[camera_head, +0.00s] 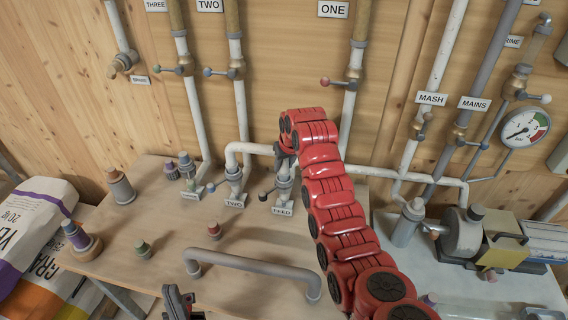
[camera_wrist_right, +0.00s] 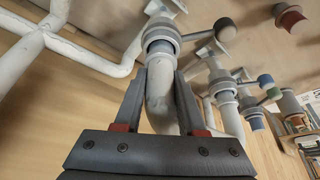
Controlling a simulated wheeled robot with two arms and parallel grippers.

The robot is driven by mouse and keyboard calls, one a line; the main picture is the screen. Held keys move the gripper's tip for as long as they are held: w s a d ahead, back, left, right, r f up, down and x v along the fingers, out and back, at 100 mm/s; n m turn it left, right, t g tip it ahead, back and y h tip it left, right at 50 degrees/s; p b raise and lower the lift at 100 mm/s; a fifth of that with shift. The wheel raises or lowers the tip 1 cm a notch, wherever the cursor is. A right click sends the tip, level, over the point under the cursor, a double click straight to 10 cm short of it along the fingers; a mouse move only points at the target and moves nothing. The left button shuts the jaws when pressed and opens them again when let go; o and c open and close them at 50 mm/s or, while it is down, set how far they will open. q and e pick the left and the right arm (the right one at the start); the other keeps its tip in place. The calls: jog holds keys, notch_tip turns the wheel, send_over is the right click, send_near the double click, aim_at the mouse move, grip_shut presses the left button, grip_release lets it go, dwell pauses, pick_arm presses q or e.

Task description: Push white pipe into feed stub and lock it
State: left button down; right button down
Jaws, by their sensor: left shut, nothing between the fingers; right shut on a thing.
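The white pipe (camera_head: 256,149) is an inverted U bridging the stub marked TWO (camera_head: 233,181) and the feed stub (camera_head: 283,188), in the head view. My right gripper (camera_head: 285,156) is shut on the feed-side leg of the pipe; the red arm partly hides it. In the right wrist view the fingers (camera_wrist_right: 160,95) flank the white pipe (camera_wrist_right: 160,112), whose end meets the grey collar of the feed stub (camera_wrist_right: 160,38). How deep it sits I cannot tell. The feed stub's lever (camera_head: 264,196) has a dark knob. My left gripper (camera_head: 178,302) is shut and empty at the bottom edge.
A grey handrail (camera_head: 252,263) crosses the front of the wooden table. Wall pipes with valve levers (camera_head: 340,83) rise behind. A pump (camera_head: 464,234) stands at right, and feed bags (camera_head: 40,230) lie at left.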

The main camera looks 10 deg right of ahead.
jog(key=shift+f+b, duration=0.45)
jog(key=shift+f, duration=0.4)
jog(key=shift+c, duration=2)
grip_release()
jog(key=b+v, duration=0.2)
jog(key=v, duration=0.2)
jog(key=shift+s+d+r, duration=0.1)
jog(key=shift+r, duration=0.25)
jog(key=p, duration=0.9)
send_near(286, 162)
jog(key=shift+r, duration=0.6)
jog(key=shift+s+v, duration=0.25)
jog(key=shift+v, duration=0.95)
jog(key=shift+d, duration=0.1)
